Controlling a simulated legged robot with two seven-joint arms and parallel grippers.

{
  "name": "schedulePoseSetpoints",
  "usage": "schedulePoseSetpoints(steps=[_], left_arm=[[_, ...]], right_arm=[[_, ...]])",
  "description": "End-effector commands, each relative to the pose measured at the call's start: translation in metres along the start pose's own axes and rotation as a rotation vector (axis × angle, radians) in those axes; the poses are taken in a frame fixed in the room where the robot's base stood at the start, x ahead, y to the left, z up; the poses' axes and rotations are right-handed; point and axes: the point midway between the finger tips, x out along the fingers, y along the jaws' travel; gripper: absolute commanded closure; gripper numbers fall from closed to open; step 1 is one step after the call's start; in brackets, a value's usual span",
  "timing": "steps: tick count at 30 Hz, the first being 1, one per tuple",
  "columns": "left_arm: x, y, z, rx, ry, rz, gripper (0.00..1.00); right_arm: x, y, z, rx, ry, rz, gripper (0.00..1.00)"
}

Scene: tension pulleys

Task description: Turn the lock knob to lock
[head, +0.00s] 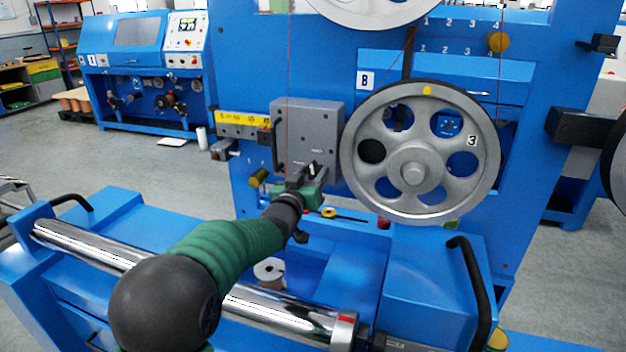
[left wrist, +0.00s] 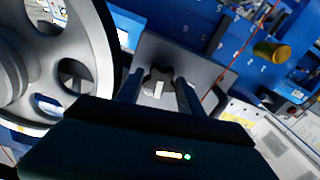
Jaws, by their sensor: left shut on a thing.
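The lock knob (left wrist: 158,78) is dark and lobed, with a white pointer mark. It sits on the face of a grey box (head: 308,120) mounted on the blue machine. My left gripper (head: 306,180) reaches the lower part of this box. In the left wrist view the two dark fingers of my left gripper (left wrist: 159,90) lie on either side of the knob, shut on it. In the head view my gripper mostly hides the knob, and the lettering on the box is too small to read. My right gripper is not in view.
A large grey spoked pulley wheel (head: 413,172) marked 3 stands close right of the box. A thin red line (head: 288,75) runs down in front of the box. A chrome roller (head: 270,308) and a black handle (head: 470,290) lie below. Brass knobs (head: 258,178) protrude nearby.

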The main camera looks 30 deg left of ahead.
Motion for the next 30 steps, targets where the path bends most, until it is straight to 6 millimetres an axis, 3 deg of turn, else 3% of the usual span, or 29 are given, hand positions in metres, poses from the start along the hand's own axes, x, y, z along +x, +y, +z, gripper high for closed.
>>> schedulePoseSetpoints(steps=[1, 12, 27, 28, 30], left_arm=[[-0.0008, -0.0042, 0.0104, 0.028, -0.018, -0.008, 0.96], [-0.0006, -0.0043, 0.0082, 0.165, -0.017, -0.008, 0.96], [-0.0006, -0.0047, 0.0075, 0.18, -0.018, -0.008, 0.96], [-0.0006, -0.0047, 0.0076, 0.18, -0.018, -0.008, 0.51], [-0.0005, -0.0042, 0.0069, 0.18, -0.016, -0.008, 0.42]], right_arm=[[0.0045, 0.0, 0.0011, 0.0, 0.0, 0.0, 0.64], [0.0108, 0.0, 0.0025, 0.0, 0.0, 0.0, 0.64], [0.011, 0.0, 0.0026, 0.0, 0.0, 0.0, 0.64], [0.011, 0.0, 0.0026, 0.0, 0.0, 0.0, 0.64], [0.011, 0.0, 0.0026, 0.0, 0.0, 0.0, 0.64]])
